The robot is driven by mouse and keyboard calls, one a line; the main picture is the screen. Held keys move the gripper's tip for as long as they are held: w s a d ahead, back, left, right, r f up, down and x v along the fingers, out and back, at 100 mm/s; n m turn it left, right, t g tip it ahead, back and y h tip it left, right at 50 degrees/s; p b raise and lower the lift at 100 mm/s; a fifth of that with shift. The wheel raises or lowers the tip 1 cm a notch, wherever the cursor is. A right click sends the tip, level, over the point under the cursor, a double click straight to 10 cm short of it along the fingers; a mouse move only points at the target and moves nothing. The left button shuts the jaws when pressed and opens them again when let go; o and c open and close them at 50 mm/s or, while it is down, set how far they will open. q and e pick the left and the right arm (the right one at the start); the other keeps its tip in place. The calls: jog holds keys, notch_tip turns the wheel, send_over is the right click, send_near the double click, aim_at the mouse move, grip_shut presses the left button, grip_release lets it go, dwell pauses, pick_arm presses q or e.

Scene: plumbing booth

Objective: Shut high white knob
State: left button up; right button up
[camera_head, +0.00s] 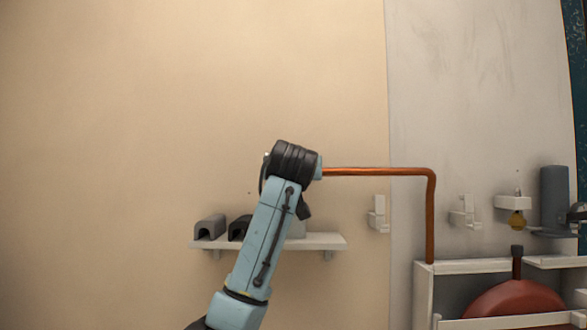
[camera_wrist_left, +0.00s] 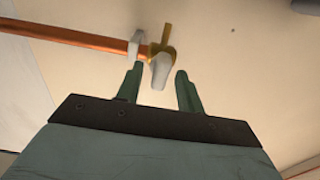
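In the left wrist view, a white knob (camera_wrist_left: 160,71) sits on a brass valve (camera_wrist_left: 165,42) at the end of a copper pipe (camera_wrist_left: 80,40). My left gripper (camera_wrist_left: 159,69) is open, with one dark green finger on each side of the knob near the fingertips. I cannot tell whether either finger touches the knob. In the head view, my left arm rises from the bottom and hides the valve, the knob and the gripper. The copper pipe (camera_head: 380,171) runs right from behind my wrist and bends down. My right gripper is in neither view.
A small wall shelf (camera_head: 325,241) with dark grey arched pieces (camera_head: 209,228) is behind my arm. White wall brackets (camera_head: 377,214), a grey cylinder (camera_head: 554,197) and a white rack (camera_head: 470,267) with a red round vessel (camera_head: 515,298) stand at right. The upper left wall is bare.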

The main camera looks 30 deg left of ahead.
pick_arm(q)
jog(key=c, duration=0.8)
jog(key=shift+m, duration=0.3)
jog(key=shift+w+d+f+m, duration=0.1)
jog(key=shift+m, duration=4.25)
jog(key=shift+d+f+m, duration=0.1)
jog(key=shift+m, duration=4.25)
